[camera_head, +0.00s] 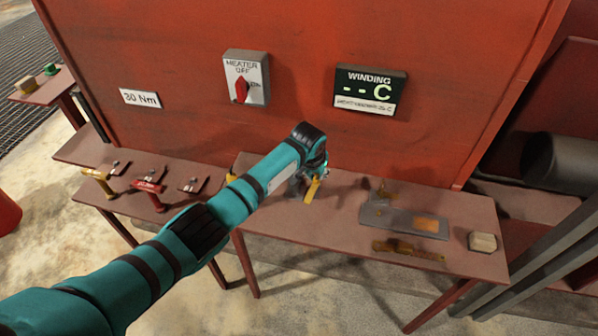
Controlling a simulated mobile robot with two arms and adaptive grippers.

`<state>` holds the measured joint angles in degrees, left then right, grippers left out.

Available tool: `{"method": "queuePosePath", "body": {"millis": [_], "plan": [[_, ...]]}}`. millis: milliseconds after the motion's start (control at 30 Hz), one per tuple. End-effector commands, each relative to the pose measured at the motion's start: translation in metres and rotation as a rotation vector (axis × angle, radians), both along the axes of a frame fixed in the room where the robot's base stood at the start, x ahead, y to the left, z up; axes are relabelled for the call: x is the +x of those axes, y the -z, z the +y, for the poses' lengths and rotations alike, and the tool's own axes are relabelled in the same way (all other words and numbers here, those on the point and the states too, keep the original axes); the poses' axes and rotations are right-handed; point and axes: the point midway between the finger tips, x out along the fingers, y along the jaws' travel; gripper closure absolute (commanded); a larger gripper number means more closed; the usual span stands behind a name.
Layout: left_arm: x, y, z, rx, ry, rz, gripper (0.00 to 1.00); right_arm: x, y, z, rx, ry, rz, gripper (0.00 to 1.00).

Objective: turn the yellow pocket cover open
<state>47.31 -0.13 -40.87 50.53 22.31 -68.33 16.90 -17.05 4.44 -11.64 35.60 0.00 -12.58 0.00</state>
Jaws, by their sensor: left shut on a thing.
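My left arm comes in from the lower left and reaches over the right-hand bench. My left gripper (308,186) is low at that bench, beside the red cabinet wall. It is shut on a small yellow piece, which I take to be the yellow pocket cover (313,189). The piece stands tilted at the fingers, and its far side and mounting are hidden by the gripper and wrist. How far the cover is turned cannot be told. My right gripper is not in view.
The right-hand bench (340,222) holds a grey plate with an orange patch (392,217), a brass-coloured strip (408,250) and a beige block (483,242). The red wall (200,50) behind carries a heater switch (247,78) and a winding display (370,90). Small fittings (148,186) line the left shelf.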

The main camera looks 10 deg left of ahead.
Motion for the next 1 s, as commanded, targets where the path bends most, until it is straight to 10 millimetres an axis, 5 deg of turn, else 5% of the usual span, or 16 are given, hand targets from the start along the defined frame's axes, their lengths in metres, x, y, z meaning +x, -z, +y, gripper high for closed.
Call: {"method": "queuePosePath", "body": {"millis": [900,1000], "plan": [[0.0014,-0.0012,-0.0113,-0.003,-0.165,-0.002,1.0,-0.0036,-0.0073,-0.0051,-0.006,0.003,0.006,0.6],[0.0014,-0.0012,-0.0112,-0.002,-0.164,-0.002,0.79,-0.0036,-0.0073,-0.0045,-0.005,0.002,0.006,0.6]]}}
